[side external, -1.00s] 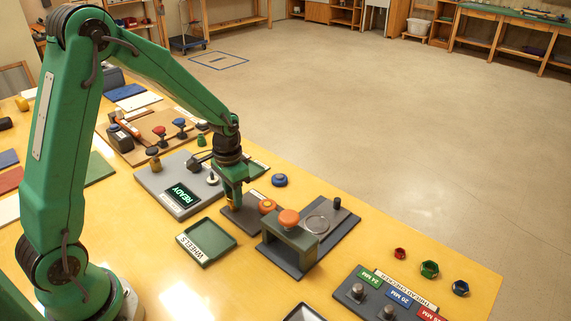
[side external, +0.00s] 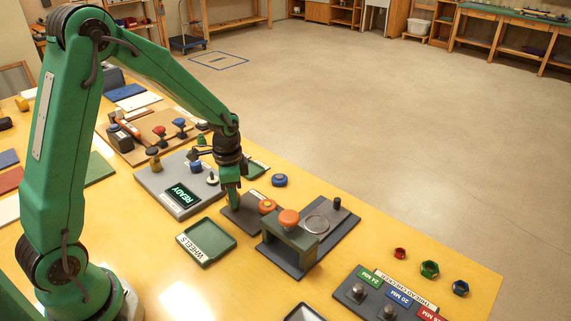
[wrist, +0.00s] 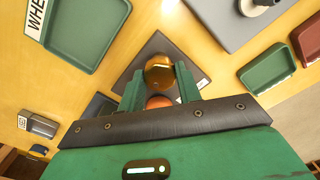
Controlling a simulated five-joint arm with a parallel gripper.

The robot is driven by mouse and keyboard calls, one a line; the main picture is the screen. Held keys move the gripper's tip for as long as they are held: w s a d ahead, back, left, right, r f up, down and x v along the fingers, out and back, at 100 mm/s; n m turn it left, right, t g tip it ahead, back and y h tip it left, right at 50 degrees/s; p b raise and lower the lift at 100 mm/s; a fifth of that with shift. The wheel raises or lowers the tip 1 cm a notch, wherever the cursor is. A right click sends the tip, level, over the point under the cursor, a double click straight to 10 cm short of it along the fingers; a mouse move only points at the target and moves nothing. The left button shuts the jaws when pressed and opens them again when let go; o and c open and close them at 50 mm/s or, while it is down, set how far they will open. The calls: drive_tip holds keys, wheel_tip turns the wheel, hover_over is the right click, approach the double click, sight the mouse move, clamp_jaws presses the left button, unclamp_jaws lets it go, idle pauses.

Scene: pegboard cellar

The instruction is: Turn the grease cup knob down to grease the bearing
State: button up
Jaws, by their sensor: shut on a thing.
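The grease cup knob is a round brass-coloured cap (wrist: 159,70) on a dark base plate. In the wrist view it lies between the two green fingers of my gripper (wrist: 160,88), which is shut on it. In the side view my gripper (side external: 231,201) points down over the left part of the dark plate (side external: 246,222) and hides most of the knob. An orange round part (side external: 267,206) sits on the same plate, just right of my gripper. In the wrist view that orange part (wrist: 159,101) shows between the fingers, partly hidden.
A grey panel with a READY display (side external: 184,194) stands left of my gripper. A green WHEELS tray (side external: 207,257) lies in front. A grey press-like fixture with an orange button (side external: 289,219) stands close on the right.

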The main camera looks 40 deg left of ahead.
drive_tip(key=o, duration=1)
drive_tip(key=shift+r, duration=0.1)
drive_tip(key=shift+r, duration=3.8)
drive_tip(key=shift+r, duration=0.1)
